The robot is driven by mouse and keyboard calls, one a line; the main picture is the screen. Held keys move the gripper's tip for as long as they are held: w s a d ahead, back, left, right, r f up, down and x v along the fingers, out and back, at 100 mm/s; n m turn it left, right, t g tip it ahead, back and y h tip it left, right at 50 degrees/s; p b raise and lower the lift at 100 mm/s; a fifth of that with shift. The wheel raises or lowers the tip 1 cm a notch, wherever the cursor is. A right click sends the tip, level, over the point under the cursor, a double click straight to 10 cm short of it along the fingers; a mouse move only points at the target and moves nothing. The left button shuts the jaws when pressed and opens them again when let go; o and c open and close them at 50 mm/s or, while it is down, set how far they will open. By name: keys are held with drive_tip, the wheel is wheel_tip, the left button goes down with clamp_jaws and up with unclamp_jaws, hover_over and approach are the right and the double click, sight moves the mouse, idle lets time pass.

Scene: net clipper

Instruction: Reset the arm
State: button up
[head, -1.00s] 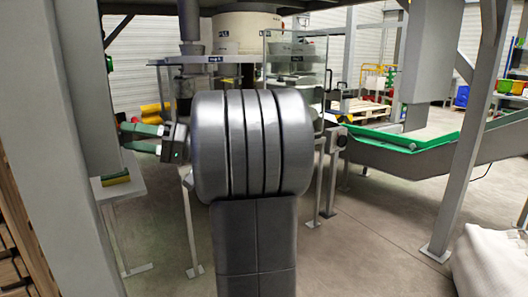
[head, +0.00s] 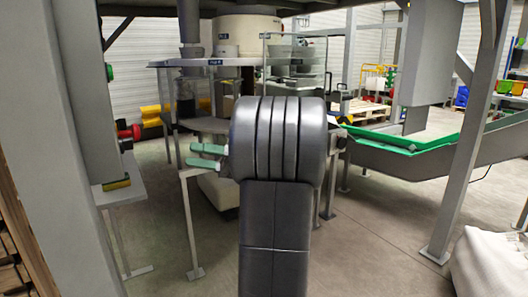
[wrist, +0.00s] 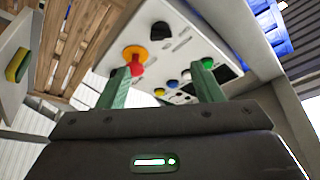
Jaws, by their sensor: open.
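My gripper (head: 206,156) shows in the head view as two green fingers sticking out to the left of my dark grey arm. The fingers are apart with nothing between them. In the wrist view my gripper (wrist: 160,90) is open and empty. Beyond its fingers is a control panel (wrist: 180,50) with a red knob on a yellow base and several small coloured buttons. My left finger overlaps the red knob (wrist: 135,58) in that view; I cannot tell whether they touch, but the head view shows a gap between the fingers and the red knob (head: 128,131).
A grey post (head: 60,150) stands close on the left. A machine with a round table (head: 215,62) is behind my arm. A green-edged conveyor (head: 410,140) runs to the right. A white sack (head: 490,262) lies at lower right. Open floor (head: 375,240) lies between.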

drive_tip(key=s+a+r+m+t+h+p, duration=0.1)
drive_tip(key=s+a+r+m+p, duration=0.1)
drive_tip(key=a+m+p, duration=0.4)
drive_tip(key=s+a+r+m+t+h+p, duration=0.1)
drive_tip(key=a+m+p, duration=0.5)
drive_tip(key=p, duration=1)
wheel_tip(320, 180, up, 2)
drive_tip(key=shift+s+a+r+h, duration=0.1)
drive_tip(key=shift+s+a+h, duration=0.35)
drive_tip(key=shift+h, duration=0.35)
drive_tip(key=m+h+p, duration=0.1)
drive_tip(key=m+p, duration=0.2)
drive_tip(key=p, duration=0.7)
drive_tip(key=shift+m+h, duration=0.4)
drive_tip(key=shift+p, duration=0.9)
drive_tip(key=shift+f+m, duration=0.2)
drive_tip(key=shift+m, duration=0.1)
